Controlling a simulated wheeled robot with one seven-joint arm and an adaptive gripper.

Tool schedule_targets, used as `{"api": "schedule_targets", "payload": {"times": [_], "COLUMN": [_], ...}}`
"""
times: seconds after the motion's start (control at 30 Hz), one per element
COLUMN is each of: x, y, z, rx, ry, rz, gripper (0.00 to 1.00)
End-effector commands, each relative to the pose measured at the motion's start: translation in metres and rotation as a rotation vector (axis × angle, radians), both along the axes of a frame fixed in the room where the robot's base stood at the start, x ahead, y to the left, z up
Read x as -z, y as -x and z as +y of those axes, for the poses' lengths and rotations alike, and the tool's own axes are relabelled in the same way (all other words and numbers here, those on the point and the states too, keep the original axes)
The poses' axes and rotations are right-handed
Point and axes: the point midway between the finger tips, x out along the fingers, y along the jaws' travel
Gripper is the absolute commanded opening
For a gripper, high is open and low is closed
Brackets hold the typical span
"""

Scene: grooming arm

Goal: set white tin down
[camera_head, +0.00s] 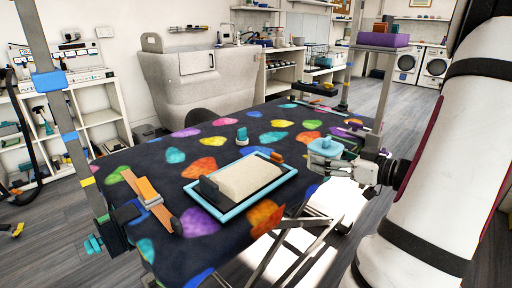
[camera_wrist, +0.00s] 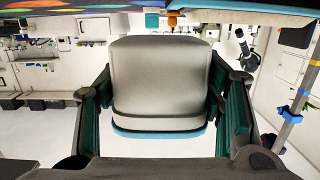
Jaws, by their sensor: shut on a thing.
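My gripper (camera_wrist: 165,112) is shut on the white tin (camera_wrist: 160,75), with a teal-padded finger on each side. The tin has a pale body, a dark band and a teal rim at one end in the wrist view. In the head view, the tin's light blue top (camera_head: 325,147) shows at the right edge of the grooming table (camera_head: 200,134), and my gripper (camera_head: 338,168) reaches it from the right. Its lower part is largely hidden by my fingers there. I cannot tell whether the tin touches the table.
A blue-rimmed tray (camera_head: 222,218) with a beige pad lies mid-table. An orange and brown strap item (camera_head: 150,193) lies at the front left. A post carrying a purple box (camera_head: 383,40) rises at the far right.

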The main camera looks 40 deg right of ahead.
Motion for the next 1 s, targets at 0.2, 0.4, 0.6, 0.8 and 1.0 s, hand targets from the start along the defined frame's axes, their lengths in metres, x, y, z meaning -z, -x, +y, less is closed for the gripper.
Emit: {"api": "schedule_targets", "payload": {"times": [0.2, 0.4, 0.6, 0.8, 1.0], "x": [0.0, 0.003, 0.008, 0.011, 0.012], "y": [0.004, -0.027, -0.063, -0.094, -0.108], "z": [-0.01, -0.034, -0.063, -0.088, -0.099], "rx": [0.027, 0.025, 0.025, 0.026, 0.027], "ry": [0.001, 0.002, 0.002, 0.001, 0.001], "rz": [-0.001, -0.002, -0.003, -0.003, -0.002], "gripper": [0.26, 0.26, 0.26, 0.26, 0.26]}}
